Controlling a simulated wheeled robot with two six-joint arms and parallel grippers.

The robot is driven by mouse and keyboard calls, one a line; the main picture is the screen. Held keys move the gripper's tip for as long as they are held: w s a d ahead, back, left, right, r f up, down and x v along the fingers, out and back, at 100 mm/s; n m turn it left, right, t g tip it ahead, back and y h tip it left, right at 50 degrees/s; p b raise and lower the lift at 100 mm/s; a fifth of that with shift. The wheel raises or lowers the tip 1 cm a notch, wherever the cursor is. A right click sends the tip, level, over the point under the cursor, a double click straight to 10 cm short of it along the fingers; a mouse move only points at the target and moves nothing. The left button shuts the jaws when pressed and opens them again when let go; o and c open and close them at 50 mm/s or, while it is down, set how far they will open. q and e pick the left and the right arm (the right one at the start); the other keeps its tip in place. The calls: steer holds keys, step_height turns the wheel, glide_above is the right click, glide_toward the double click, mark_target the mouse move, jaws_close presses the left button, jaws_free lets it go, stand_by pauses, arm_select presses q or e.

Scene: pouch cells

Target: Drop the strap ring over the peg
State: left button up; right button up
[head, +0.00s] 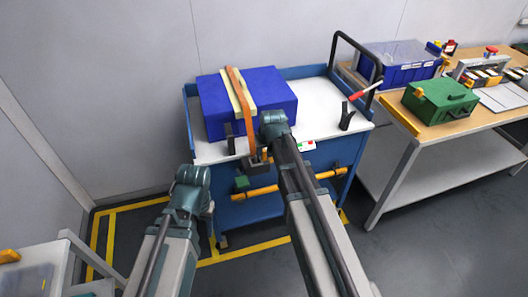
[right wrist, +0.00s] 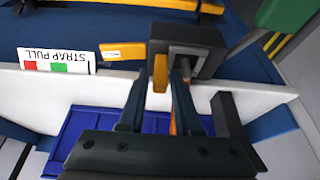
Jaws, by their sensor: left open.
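The orange strap (head: 240,110) runs over the blue box (head: 275,88) and down its front, beside a pale yellow strip. Below it, at the cart's front edge, is a dark square block (head: 258,161), which shows in the right wrist view (right wrist: 205,40) with an orange-yellow tab (right wrist: 160,73). My right gripper (right wrist: 161,75) has its fingertips at this tab; I cannot tell whether they grip it. A dark upright post (head: 230,137) stands beside the strap; I cannot tell whether it is the peg. The ring is not clearly distinguishable. My left gripper (head: 208,222) is open, low in front of the cart.
The blue cart (head: 205,152) has a white top (head: 318,112) and an orange bar (head: 275,189) across its front. A dark forked post (head: 346,118) and a red-handled tool (head: 366,91) are at its right. A bench (head: 400,118) with a green case (head: 440,98) stands further right.

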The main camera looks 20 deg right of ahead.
steer(key=p+v, duration=1.2)
steer(key=s+a+n+g, duration=0.1)
steer(key=s+a+g, duration=0.1)
steer(key=s+a, duration=0.4)
steer(key=s+a+f+n+g+h, duration=0.1)
steer(key=s+a+n+g, duration=0.1)
steer(key=s+a, duration=0.5)
steer(key=s+g, duration=0.1)
steer(key=s, duration=0.5)
steer(key=shift+s+a+h+b, duration=0.25)
steer(key=shift+h+b, duration=0.05)
